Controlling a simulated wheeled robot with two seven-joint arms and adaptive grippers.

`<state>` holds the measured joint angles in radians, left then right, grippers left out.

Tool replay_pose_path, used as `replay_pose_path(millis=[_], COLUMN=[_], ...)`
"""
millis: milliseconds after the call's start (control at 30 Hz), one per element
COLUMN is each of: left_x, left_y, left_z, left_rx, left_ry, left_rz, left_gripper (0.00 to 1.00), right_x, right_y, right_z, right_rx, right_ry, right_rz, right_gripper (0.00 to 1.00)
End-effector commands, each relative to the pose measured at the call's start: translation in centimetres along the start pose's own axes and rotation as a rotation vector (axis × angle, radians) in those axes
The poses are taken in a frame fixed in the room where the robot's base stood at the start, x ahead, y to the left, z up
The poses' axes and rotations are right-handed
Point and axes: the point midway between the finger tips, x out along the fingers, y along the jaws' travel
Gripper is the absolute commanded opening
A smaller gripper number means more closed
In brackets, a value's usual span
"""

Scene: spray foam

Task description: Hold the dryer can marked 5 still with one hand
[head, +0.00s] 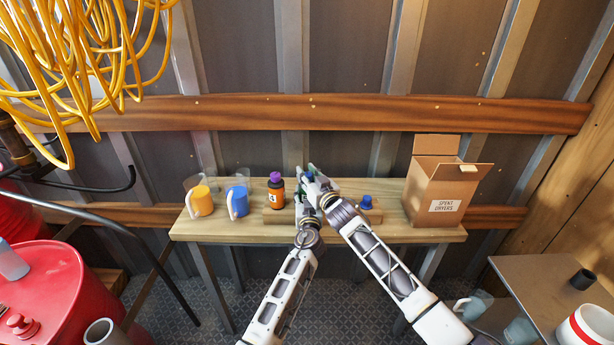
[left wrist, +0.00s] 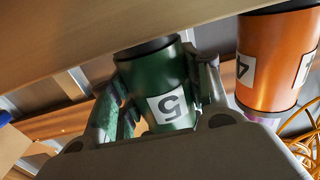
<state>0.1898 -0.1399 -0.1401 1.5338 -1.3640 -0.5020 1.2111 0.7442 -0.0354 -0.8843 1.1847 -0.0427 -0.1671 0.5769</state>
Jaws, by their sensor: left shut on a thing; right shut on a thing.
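The dryer can marked 5 (left wrist: 165,92) is green with a white label. It shows upside down in the left wrist view, between the fingers of my left gripper (left wrist: 160,105), which is shut on it. In the head view my grippers mostly hide this can. My left gripper (head: 300,197) is at the can over the bench. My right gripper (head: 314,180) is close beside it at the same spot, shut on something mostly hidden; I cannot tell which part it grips. An orange can marked 4 (head: 276,196) with a purple cap stands just left; it also shows in the left wrist view (left wrist: 268,65).
A red drum (head: 45,280) stands at left.

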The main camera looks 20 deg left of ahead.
Motion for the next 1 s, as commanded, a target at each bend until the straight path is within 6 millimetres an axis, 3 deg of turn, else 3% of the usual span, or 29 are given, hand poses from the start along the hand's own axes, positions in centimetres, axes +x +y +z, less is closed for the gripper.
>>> replay_pose_path(millis=[167,200,333,1000], left_x=[-0.04,-0.04,-0.03,0.03], left_y=[0.19,0.18,0.13,-0.08], left_z=[0.02,0.02,0.01,-0.04], left_rx=[0.002,0.002,0.001,0.000], left_ry=[0.000,0.000,0.000,0.001], left_rz=[0.004,0.004,0.003,-0.001], left_gripper=[0.14,0.14,0.14,0.14], right_x=[0.06,0.06,0.05,-0.86], right_y=[-0.40,-0.40,-0.30,0.02], right_z=[-0.30,-0.29,-0.23,-0.02], right_rx=[0.001,0.001,0.000,0.000], right_ry=[0.006,0.005,0.004,0.001], right_rz=[-0.007,-0.007,-0.005,-0.001], right_gripper=[0.04,0.33,0.49,0.51])
